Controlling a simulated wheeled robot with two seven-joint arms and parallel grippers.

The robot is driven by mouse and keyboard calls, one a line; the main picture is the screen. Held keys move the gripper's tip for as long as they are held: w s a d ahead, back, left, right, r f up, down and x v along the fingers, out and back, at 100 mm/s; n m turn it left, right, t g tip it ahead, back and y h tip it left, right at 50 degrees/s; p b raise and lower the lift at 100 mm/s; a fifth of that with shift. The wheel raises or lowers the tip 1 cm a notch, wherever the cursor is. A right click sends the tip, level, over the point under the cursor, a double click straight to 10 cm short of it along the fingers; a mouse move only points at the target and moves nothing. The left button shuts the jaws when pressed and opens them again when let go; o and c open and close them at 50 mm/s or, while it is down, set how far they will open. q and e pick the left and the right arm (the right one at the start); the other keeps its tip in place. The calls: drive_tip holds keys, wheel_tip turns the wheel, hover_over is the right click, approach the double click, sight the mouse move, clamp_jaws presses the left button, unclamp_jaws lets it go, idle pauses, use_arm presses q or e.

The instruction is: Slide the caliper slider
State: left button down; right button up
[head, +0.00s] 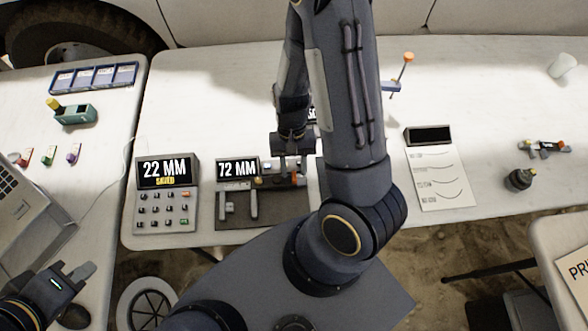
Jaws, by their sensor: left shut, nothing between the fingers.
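The caliper (238,206) lies on a dark mat (262,219) near the table's front edge. Its display (237,169) reads 72 MM. Its two grey jaws stand apart, with the bar running right under my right gripper. My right gripper (292,164) points down at the right part of the caliper, close to the slider end. The arm and gripper partly hide that part, so contact and finger opening are unclear. My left gripper (75,276) is low at the left, away from the caliper, shut and empty.
A keypad box (166,195) reading 22 MM SAVED stands left of the caliper. A paper sheet (441,180) with a dark screen lies right. A dark round jar (519,180) stands beyond it. A green block (76,114) and blue tray (94,77) are on the left table.

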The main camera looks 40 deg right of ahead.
drive_tip(key=v, duration=0.6)
drive_tip(key=shift+r, duration=0.1)
idle(0.3)
drive_tip(key=s+a+r+n+t, duration=0.1)
drive_tip(key=s+r+t, duration=0.1)
drive_tip(key=r, duration=0.4)
drive_tip(key=s+a+r+n+t+y, duration=0.1)
drive_tip(key=s+r+n+t, duration=0.1)
drive_tip(key=r+t, duration=0.2)
drive_tip(key=s+a+r+n+t, duration=0.1)
drive_tip(key=s+a+r+t, duration=0.1)
drive_tip(key=r, duration=0.7)
drive_tip(key=shift+s+n+t, duration=0.4)
drive_tip(key=shift+s+t, duration=0.15)
drive_tip(key=shift+t, duration=0.15)
drive_tip(key=shift+r, duration=0.15)
